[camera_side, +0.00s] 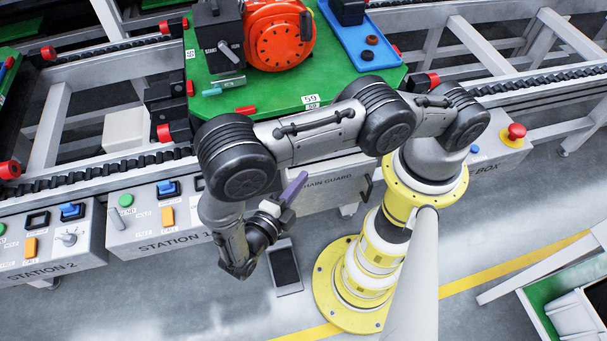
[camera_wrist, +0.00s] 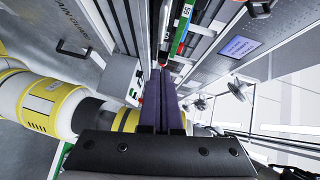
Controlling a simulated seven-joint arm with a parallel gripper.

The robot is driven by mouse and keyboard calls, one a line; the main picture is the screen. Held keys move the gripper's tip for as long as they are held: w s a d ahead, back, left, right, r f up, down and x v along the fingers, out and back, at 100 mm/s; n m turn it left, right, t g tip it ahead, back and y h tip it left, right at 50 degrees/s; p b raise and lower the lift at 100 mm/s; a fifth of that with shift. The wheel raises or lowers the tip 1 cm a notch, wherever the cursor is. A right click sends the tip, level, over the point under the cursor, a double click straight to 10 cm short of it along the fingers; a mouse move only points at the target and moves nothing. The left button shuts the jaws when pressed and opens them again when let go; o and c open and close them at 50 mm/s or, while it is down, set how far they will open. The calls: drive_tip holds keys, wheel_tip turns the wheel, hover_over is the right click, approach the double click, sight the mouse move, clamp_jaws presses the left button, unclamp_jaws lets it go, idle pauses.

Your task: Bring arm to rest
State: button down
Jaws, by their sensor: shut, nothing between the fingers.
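My gripper (camera_side: 300,177) has purple fingers and is shut and empty. In the side view it hangs in front of the conveyor, near the chain guard (camera_side: 340,179), with its fingers pointing up and to the right. My arm is folded, with the wrist low beside the Station 1 box (camera_side: 160,228). In the wrist view the gripper's two long purple fingers (camera_wrist: 161,72) lie together, with nothing between them.
A red emergency button (camera_side: 516,132) tops the box at right. A green-lined bin (camera_side: 540,312) stands lower right. A flat dark-topped object (camera_side: 285,266) lies below the gripper.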

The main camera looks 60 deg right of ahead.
drive_tip(key=w+d+r+m+g+y, duration=0.2)
drive_tip(key=w+d+r+m+y, duration=0.15)
drive_tip(key=r+m, duration=0.45)
drive_tip(key=w+d+r+m+g+y, duration=0.1)
drive_tip(key=w+d+r+m+y, duration=0.25)
drive_tip(key=r, duration=0.85)
drive_tip(key=s+d+r+m+t+y, duration=0.2)
drive_tip(key=s+r+m+t+y, duration=0.2)
drive_tip(key=m, duration=0.9)
drive_tip(key=s+d+r+m+t+y, duration=0.2)
drive_tip(key=s+r+m+t+y, duration=0.2)
drive_tip(key=s+m, duration=0.5)
wheel_tip(320, 180, up, 2)
drive_tip(key=m+y, duration=0.1)
drive_tip(key=m, duration=0.3)
drive_tip(key=shift+s+t, duration=0.3)
drive_tip(key=shift+t, duration=0.1)
